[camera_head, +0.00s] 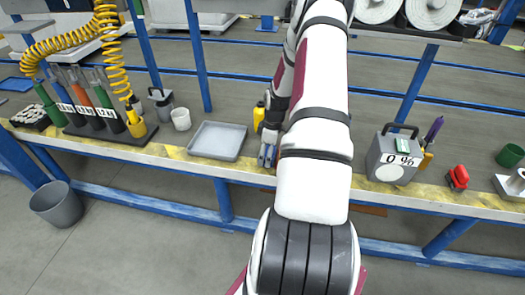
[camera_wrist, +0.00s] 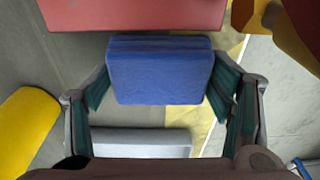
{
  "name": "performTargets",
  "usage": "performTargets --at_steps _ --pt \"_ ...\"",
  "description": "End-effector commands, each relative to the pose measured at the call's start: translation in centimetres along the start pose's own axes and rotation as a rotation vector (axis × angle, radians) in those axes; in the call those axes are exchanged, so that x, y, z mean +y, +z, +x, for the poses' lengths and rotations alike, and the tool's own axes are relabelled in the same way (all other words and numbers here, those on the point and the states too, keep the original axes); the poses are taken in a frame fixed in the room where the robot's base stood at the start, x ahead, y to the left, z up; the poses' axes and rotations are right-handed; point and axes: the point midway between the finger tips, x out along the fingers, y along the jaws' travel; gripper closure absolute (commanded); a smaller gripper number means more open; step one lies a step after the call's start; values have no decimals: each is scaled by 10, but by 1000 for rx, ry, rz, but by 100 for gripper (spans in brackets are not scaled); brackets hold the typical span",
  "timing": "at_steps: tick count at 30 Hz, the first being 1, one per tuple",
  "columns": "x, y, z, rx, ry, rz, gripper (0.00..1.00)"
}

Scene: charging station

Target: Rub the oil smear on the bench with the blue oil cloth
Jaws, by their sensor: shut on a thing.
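The blue oil cloth (camera_wrist: 160,72) is a folded blue pad between the two fingers of my gripper (camera_wrist: 160,88) in the wrist view. The fingers press on its left and right sides. In the head view my gripper (camera_head: 267,152) is low over the front part of the bench (camera_head: 165,150), right of the grey tray, and partly hidden by my arm. Whether the cloth touches the bench top cannot be told. I cannot make out the oil smear in either view; my arm covers part of the bench.
A grey tray (camera_head: 217,141) lies just left of my gripper. A yellow bottle (camera_head: 259,114) stands close behind it. A white cup (camera_head: 181,119) and a tool rack (camera_head: 105,130) are farther left. A grey box (camera_head: 394,160) and a red object (camera_head: 458,177) stand right.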

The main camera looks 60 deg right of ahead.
Motion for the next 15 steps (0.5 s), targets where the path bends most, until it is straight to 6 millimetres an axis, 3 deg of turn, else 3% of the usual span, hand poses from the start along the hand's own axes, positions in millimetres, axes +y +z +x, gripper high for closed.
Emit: performTargets --at_steps 9,15 --pt "-1 3 0 -3 -4 3 52" --pt "-1 1 -13 -2 -2 2 52"
